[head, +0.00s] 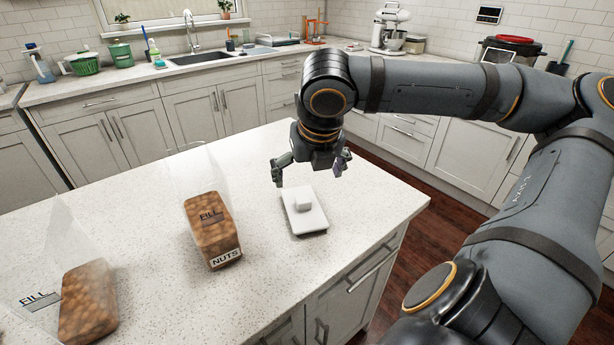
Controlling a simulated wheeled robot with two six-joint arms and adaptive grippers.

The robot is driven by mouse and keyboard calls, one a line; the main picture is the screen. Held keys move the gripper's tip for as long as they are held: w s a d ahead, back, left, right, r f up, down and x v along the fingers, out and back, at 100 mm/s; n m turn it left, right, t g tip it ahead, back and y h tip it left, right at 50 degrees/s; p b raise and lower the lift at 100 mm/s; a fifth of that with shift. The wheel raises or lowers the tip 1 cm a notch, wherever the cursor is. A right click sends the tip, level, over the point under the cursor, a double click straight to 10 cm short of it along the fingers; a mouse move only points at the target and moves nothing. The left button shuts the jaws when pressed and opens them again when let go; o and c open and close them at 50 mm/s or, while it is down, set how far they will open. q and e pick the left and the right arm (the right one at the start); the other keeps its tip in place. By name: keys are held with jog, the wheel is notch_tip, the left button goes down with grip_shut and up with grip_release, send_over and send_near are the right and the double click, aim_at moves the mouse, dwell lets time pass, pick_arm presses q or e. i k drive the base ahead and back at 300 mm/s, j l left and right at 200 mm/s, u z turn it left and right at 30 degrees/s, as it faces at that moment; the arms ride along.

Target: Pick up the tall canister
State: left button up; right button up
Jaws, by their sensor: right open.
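Two clear, open-topped canisters part-filled with brown nuts stand on the speckled island counter. One canister (208,225), labelled NUTS with a FILL mark, is left of centre. The other canister (87,305), also with a FILL mark, is at the lower left. Their clear walls are faint, so I cannot tell which is taller. My right gripper (310,175) is open and empty, pointing down above and behind a white square lid with a knob (304,213). It is to the right of the NUTS canister and apart from it. My left gripper is out of view.
The island counter (130,215) is clear between the canisters and behind them. Its right edge runs just beyond the lid.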

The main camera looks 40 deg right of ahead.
aim_at(55, 278)
jog(key=k+l, duration=0.75)
jog(key=l, duration=0.2)
